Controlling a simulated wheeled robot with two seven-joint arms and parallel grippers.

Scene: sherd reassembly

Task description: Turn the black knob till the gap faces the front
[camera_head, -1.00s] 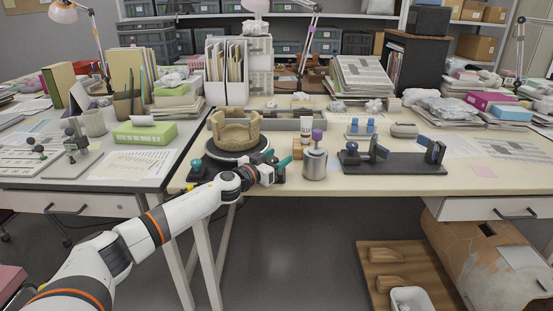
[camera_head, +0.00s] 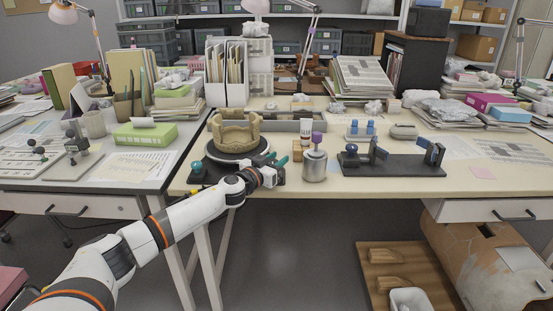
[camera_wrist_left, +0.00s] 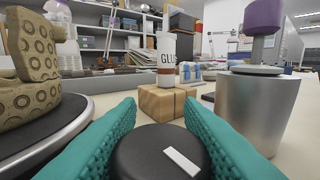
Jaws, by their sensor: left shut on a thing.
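A tan, ring-patterned vessel (camera_head: 236,137) with an uneven, stepped rim stands on a round dark turntable (camera_head: 234,164). Part of the vessel (camera_wrist_left: 30,70) also shows at the left of the left wrist view. I cannot tell exactly which way its gap faces. The black knob (camera_wrist_left: 148,152), with a white mark on top, sits low in the left wrist view. My left gripper (camera_wrist_left: 160,112) has its teal fingers on either side of the knob, shut on it. In the head view this gripper (camera_head: 277,167) is at the turntable's front right and mostly hides the knob.
A grey metal cylinder with a purple knob (camera_head: 317,138) stands close to the right of my left gripper. A wooden block (camera_wrist_left: 163,101) and a glue tube (camera_wrist_left: 167,55) are just beyond the fingers. A dark fixture (camera_head: 395,164) lies farther right. The front right tabletop is mostly clear.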

